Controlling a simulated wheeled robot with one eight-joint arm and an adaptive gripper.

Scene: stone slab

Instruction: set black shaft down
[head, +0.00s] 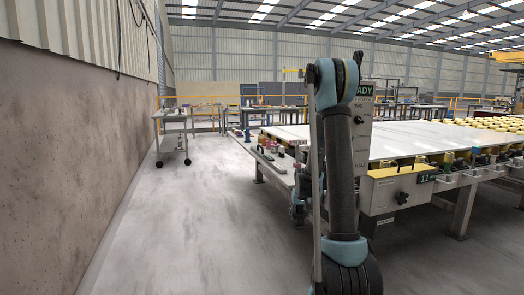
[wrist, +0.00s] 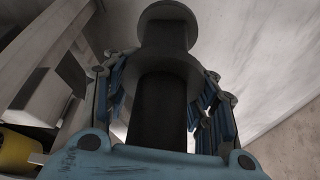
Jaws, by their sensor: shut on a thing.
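The black shaft (wrist: 158,112) fills the middle of the wrist view, a dark cylinder with a wide round collar and a rounded end towards the top. My gripper (wrist: 165,88) is shut on it, with blue-and-grey fingers on its left and right sides. The lower end of the shaft is hidden behind the blue palm of my gripper. In the head view my gripper (head: 299,192) shows only partly beside the front left corner of the large table, behind my arm. I cannot make out the shaft clearly there.
A grey trolley (head: 172,143) stands by the left wall. The floor at left is clear.

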